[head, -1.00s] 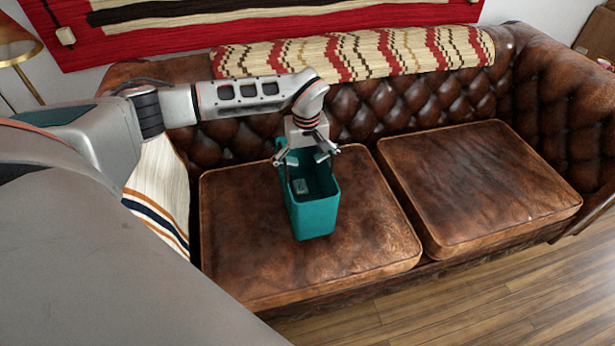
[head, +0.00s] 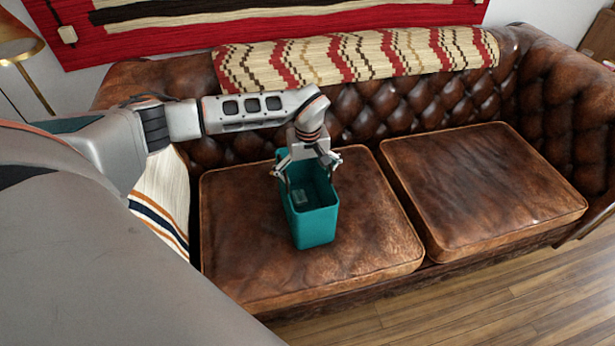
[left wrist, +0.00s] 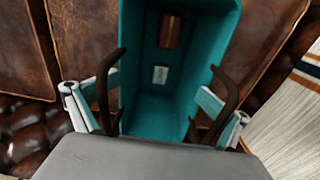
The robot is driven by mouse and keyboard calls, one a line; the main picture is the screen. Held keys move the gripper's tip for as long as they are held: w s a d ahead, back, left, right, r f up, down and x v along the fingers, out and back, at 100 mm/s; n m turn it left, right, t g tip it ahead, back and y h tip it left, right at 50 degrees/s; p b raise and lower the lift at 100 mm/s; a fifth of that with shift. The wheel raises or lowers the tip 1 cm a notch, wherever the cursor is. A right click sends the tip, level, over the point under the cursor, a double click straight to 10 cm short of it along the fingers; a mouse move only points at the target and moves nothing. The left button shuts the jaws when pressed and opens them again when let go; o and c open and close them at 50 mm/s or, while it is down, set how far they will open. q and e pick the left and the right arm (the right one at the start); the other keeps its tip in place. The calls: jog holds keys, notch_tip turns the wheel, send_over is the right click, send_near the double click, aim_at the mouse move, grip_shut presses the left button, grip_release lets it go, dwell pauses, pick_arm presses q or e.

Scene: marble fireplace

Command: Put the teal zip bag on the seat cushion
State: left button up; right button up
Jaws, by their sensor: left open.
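The teal zip bag (head: 316,229) is upright and open at the top, over the left seat cushion (head: 240,255) of the brown leather sofa. It appears to rest on the cushion. My left gripper (head: 306,167) is at the bag's back rim, pointing down, with its fingers spread apart. In the left wrist view the open gripper (left wrist: 168,95) has a dark curved strap beside each finger, and the bag (left wrist: 150,122) opens between them. Whether the fingers touch the bag is unclear. A small pale label and a red-yellow patch show inside it. My right gripper is out of view.
The right seat cushion (head: 480,190) is bare. The tufted backrest (head: 370,110) stands close behind my left gripper, with a patterned blanket (head: 350,58) over its top. A striped cloth (head: 163,197) lies at the left armrest. The left cushion's front is clear.

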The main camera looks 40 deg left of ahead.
pick_arm(q)
jog(key=shift+s+f, duration=0.1)
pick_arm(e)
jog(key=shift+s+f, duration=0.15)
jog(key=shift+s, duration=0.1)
pick_arm(q)
notch_tip(320, 180, up, 12)
jog(key=p, duration=0.2)
jog(key=shift+s+d+p, duration=0.15)
jog(key=shift+s+p, duration=0.05)
jog(key=shift+p, duration=0.15)
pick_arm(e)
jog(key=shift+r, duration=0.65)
